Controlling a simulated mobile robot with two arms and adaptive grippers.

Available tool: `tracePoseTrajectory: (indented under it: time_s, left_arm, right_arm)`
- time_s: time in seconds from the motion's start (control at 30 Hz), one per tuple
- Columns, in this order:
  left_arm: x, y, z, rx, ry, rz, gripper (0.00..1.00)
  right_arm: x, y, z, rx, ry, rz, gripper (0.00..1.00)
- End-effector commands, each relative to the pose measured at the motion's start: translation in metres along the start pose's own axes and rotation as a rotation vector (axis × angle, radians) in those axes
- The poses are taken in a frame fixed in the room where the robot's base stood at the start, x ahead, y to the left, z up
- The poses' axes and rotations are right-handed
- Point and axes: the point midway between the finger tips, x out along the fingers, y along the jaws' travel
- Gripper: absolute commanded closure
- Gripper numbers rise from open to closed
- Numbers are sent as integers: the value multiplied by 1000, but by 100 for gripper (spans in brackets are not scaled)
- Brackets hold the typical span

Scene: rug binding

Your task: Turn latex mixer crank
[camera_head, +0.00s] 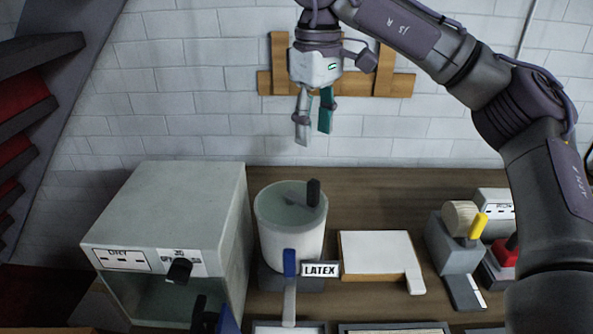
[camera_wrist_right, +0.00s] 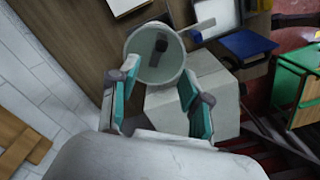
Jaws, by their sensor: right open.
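The latex mixer (camera_head: 290,235) is a grey-white round pot on the bench behind a "LATEX" label (camera_head: 320,269). Its crank has an upright black knob (camera_head: 313,192) near the right of the open top. My right gripper (camera_head: 315,138) is open and empty, pointing down, above and behind the pot, clear of the crank. In the right wrist view the pot's rim (camera_wrist_right: 128,58) and the black knob (camera_wrist_right: 162,44) show beyond the open teal-padded fingers (camera_wrist_right: 150,88). My left gripper is in neither view.
A large grey box (camera_head: 180,205) with a black knob stands left of the pot. A white-topped block (camera_head: 375,252) lies to its right. A blue-and-grey handle (camera_head: 290,263) is at the pot's front. Grey holders (camera_head: 455,243) stand farther right. A wooden rack (camera_head: 400,84) is on the wall.

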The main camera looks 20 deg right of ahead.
Motion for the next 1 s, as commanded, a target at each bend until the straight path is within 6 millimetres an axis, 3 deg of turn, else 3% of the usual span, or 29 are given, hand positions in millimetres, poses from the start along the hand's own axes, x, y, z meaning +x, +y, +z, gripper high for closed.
tracePoseTrajectory:
  time_s: [0.17,0.37,0.7,1.0]
  left_arm:
    - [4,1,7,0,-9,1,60]
    - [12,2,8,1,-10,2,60]
    - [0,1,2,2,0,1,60]
    - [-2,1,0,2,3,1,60]
  right_arm:
    - [17,0,0,-2,-4,-3,52]
    - [58,0,1,0,-5,-5,52]
    - [117,0,1,1,-3,-1,52]
    - [138,0,0,1,0,-1,52]
